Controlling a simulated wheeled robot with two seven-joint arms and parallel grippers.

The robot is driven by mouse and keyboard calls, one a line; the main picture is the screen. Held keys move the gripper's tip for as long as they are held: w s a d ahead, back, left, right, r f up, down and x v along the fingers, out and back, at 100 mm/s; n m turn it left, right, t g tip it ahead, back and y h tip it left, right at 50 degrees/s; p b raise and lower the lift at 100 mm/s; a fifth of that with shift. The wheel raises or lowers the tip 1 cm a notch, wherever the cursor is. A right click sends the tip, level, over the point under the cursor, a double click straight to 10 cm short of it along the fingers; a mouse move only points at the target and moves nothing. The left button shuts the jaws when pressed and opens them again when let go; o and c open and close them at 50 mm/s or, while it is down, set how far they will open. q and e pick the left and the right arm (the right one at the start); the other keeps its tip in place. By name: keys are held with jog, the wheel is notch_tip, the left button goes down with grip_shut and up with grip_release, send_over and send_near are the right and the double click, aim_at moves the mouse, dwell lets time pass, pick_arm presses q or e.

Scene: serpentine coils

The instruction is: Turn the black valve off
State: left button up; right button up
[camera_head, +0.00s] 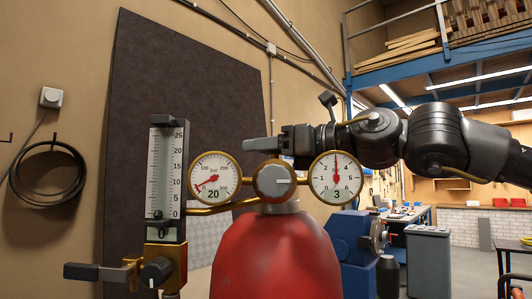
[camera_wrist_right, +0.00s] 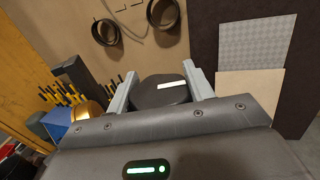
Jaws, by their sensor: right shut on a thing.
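My right gripper (camera_head: 258,143) reaches in from the right, level, above the regulator and between the two gauges. In the right wrist view its two grey fingers (camera_wrist_right: 160,88) stand on either side of a round black valve (camera_wrist_right: 160,93) with a white mark, and they are shut on it. In the head view this held valve is not clearly visible. A separate black knob (camera_head: 157,271) sits low on the brass block of the flow meter at the left, away from the gripper. My left gripper is not in view.
A red cylinder (camera_head: 275,260) carries the regulator (camera_head: 274,181), a left gauge (camera_head: 214,178) and a right gauge (camera_head: 336,177). The flow meter tube (camera_head: 164,175) stands at the left. A dark panel (camera_head: 180,90) and a hanging black cable (camera_head: 48,175) are behind.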

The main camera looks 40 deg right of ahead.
jog(key=o, duration=1)
jog(key=shift+r, duration=0.45)
jog(key=r, duration=0.3)
jog(key=shift+s+a+b, duration=0.15)
jog(key=shift+s+b, duration=0.15)
jog(key=shift+b, duration=0.05)
jog(key=s+a+r, duration=0.2)
jog(key=s+r, duration=0.1)
jog(key=s+a+r, duration=0.3)
jog(key=s, duration=0.1)
jog(key=s+a+r, duration=0.3)
jog(key=shift+s+a, duration=0.2)
jog(key=shift+a, duration=0.05)
